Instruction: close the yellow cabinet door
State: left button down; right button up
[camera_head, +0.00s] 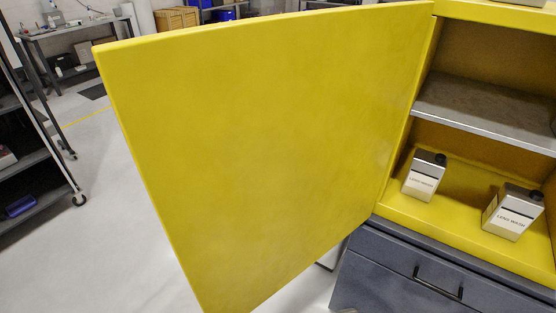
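The yellow cabinet door (260,150) stands wide open and fills the middle of the head view. It is hinged at its right edge, on the left side of the yellow cabinet (425,222), and its free edge is at the left. The cabinet's inside shows at the right, with a grey shelf (480,108) and two white lens wash containers, one nearer the door (420,183) and one farther right (508,218), both upright on the cabinet floor. Neither of my grippers shows in this view.
The yellow cabinet rests on a dark grey drawer unit (385,270) with a black handle (438,284). A wheeled rack (35,155) stands at the far left, and a workbench (75,28) is behind it. Pale floor (130,230) left of the door is clear.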

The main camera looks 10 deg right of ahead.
aim_at(257, 145)
jog(key=i+j+z, duration=0.1)
jog(key=j+z, duration=0.2)
jog(key=i+j+z, duration=0.1)
jog(key=j+z, duration=0.9)
jog(key=i+j+z, duration=0.1)
jog(key=z, duration=0.25)
jog(key=j+z, duration=0.4)
jog(key=k+j+z, duration=0.1)
jog(key=j+z, duration=0.3)
jog(key=k+j+z, duration=0.15)
jog(key=j+z, duration=0.15)
jog(key=k+j+z, duration=0.25)
jog(key=j, duration=0.15)
jog(key=z, duration=0.2)
jog(key=i+l, duration=0.15)
jog(key=l, duration=0.2)
